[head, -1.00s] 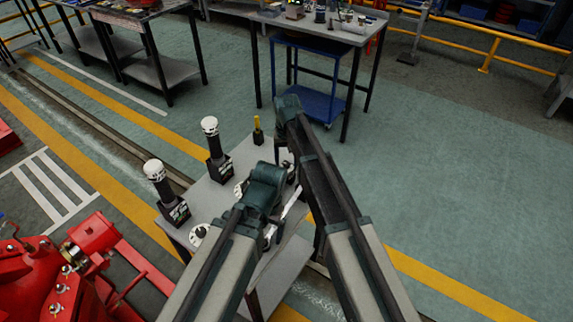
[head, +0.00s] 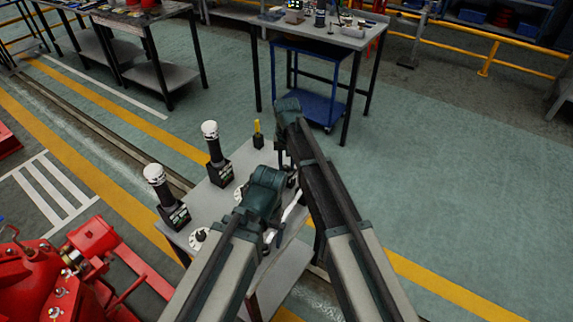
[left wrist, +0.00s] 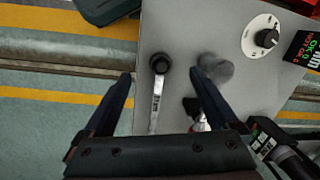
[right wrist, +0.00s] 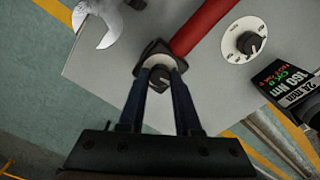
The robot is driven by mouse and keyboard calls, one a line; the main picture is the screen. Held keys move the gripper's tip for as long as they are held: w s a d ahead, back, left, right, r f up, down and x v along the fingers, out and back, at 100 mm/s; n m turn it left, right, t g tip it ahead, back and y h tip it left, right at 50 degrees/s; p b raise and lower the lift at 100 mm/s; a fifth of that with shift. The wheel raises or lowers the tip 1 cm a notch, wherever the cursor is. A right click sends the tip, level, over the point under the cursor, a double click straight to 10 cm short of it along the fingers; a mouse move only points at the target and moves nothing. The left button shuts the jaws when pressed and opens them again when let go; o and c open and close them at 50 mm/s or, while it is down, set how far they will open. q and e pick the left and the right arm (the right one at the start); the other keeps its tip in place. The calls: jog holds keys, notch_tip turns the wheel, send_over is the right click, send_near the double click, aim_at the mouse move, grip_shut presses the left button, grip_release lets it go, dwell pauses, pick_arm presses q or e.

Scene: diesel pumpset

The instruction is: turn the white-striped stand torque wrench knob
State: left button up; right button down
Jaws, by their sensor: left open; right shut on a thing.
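My right gripper (right wrist: 158,90) is shut on a small dark knob (right wrist: 160,78) with a pale ring around it, on a dark block. A red bar runs from this block toward the upper right. In the head view the right gripper's body (head: 287,115) hides the knob. My left gripper (left wrist: 161,78) is open above the grey table; the dark round head of a silver-handled wrench (left wrist: 160,64) shows between its fingers. In the head view two black stands (head: 174,213) (head: 219,172) hold upright tools with white tops. I cannot make out a white stripe on the gripped knob.
Dials with black knobs lie on the tabletop (head: 215,200); one shows in the right wrist view (right wrist: 243,40). A display box (right wrist: 290,88) is at the right there, and an open-ended wrench (right wrist: 97,28) lies at upper left. Red machinery (head: 40,280) stands at lower left.

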aim_at(287, 167)
jog(key=shift+m, duration=2.8)
jog(key=c, duration=0.6)
grip_release()
pick_arm(q)
notch_tip(287, 167, up, 14)
jog(key=p, duration=1.3)
jog(key=shift+p, duration=0.4)
pick_arm(e)
notch_tip(287, 167, up, 14)
pick_arm(q)
jog(key=shift+f, duration=0.15)
pick_arm(e)
jog(key=shift+f, duration=0.1)
